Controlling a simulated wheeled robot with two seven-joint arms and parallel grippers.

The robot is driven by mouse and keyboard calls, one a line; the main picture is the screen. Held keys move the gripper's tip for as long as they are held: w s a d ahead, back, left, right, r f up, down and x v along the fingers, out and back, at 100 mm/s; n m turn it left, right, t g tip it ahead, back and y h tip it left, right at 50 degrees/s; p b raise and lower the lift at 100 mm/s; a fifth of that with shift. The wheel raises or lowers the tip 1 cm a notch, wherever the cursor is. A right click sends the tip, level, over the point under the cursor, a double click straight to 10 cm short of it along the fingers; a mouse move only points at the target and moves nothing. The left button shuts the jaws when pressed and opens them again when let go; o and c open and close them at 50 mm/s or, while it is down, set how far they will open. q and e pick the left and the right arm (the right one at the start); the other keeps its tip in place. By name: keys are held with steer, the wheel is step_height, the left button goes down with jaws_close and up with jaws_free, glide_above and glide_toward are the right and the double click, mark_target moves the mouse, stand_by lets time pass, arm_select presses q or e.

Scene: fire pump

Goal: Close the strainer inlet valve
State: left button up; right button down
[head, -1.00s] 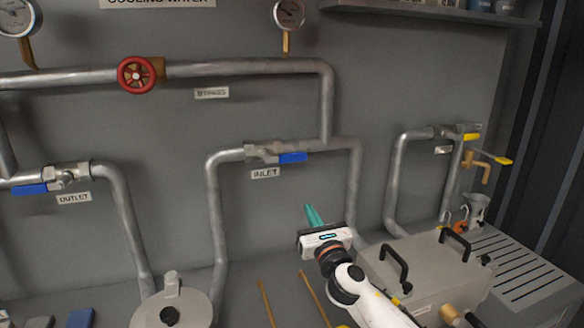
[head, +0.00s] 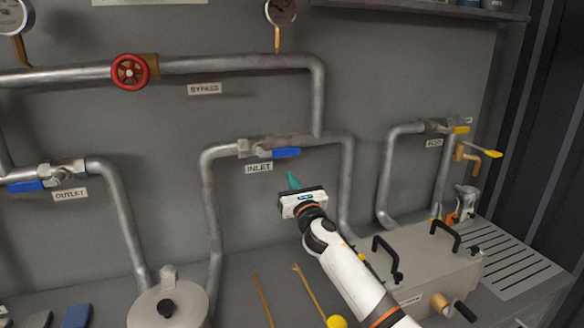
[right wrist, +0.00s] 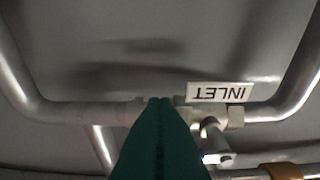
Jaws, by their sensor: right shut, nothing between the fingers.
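The strainer inlet valve (head: 255,147) sits on the pipe above the INLET label (head: 259,169). Its blue lever (head: 286,152) points right, along the pipe. My right gripper (head: 293,180) is shut and empty, its green fingers pointing up just below the lever in the head view; I cannot tell the exact gap. The right wrist view is upside down. There the shut green fingers (right wrist: 160,102) fill the lower middle, with the metal valve body (right wrist: 213,135) and INLET label (right wrist: 220,92) to their right. The blue lever does not show there. My left gripper is not in view.
The bypass pipe with a red handwheel (head: 130,72) runs above. The outlet valve with a blue lever (head: 25,187) is at left. A lidded grey pot (head: 168,303) and a grey box with black handles (head: 430,268) stand below. Yellow-levered taps (head: 482,151) are at right.

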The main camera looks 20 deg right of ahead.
mark_target(279, 153)
step_height(279, 153, up, 4)
steer(key=p, duration=0.3)
steer(key=shift+r, duration=0.1)
steer(key=shift+d+r+n+p, duration=0.15)
steer(key=shift+r+n+p, duration=0.05)
steer(key=shift+n+p, duration=0.25)
